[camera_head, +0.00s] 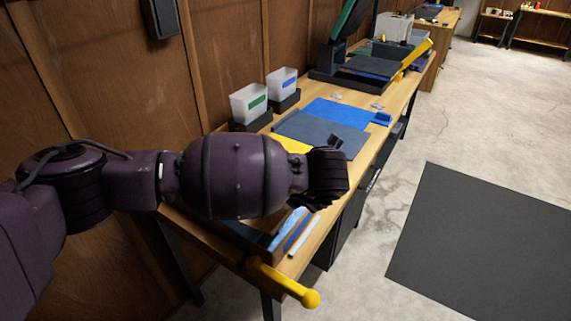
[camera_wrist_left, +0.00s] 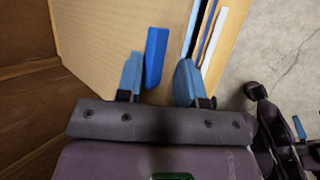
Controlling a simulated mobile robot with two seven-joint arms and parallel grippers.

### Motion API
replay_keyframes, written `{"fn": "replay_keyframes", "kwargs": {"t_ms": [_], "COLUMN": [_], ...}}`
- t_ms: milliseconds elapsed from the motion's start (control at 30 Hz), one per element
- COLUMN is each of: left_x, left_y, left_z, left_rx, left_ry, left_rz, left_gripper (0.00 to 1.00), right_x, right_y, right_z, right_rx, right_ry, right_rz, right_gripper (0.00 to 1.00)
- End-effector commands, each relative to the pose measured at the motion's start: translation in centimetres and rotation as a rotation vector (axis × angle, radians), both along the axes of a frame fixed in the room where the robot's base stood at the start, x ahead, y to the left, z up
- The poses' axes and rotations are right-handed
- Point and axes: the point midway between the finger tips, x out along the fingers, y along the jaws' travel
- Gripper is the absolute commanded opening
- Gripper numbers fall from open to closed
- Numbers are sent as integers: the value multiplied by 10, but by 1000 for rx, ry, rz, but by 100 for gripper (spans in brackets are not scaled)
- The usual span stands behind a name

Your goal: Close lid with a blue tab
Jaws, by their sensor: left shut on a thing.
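A tan, ribbed panel (camera_wrist_left: 100,40), which looks like the lid, fills much of the left wrist view. A blue tab (camera_wrist_left: 156,52) stands out on it. My left gripper (camera_wrist_left: 158,80) has its two light-blue fingertips on either side of the tab, and it is shut on it. The tab looks closer to the left fingertip. In the head view my left arm reaches over the near end of the workbench and hides the lid and tab. A dark part with blue tips (camera_wrist_left: 300,128), probably my right gripper, is at the right edge of the left wrist view. Its jaws are unclear.
The workbench (camera_head: 236,262) runs along the wooden wall. Blue and white strips (camera_head: 300,235) lie near its edge, with a yellow handle (camera_head: 285,282) jutting out below. Two white bins (camera_head: 248,103) and a blue mat (camera_head: 338,112) are beyond my arm.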

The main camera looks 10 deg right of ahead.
Motion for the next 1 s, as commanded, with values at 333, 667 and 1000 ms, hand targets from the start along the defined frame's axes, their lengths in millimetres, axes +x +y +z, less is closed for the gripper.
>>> {"fn": "replay_keyframes", "kwargs": {"t_ms": [333, 667, 1000], "left_x": [-4, -4, -4], "left_y": [-6, -6, -5], "left_z": [-31, -33, -33], "left_rx": [69, 75, 76], "left_ry": [-73, -82, -80], "left_rz": [-3, -2, -1], "left_gripper": [0, 0, 46], "right_x": [4, 1, 1], "right_y": [0, -1, -1], "right_z": [-3, -4, -4], "right_rx": [-4, -6, -3], "right_ry": [0, 5, 4], "right_rz": [6, 6, 4], "right_gripper": [42, 42, 42]}}
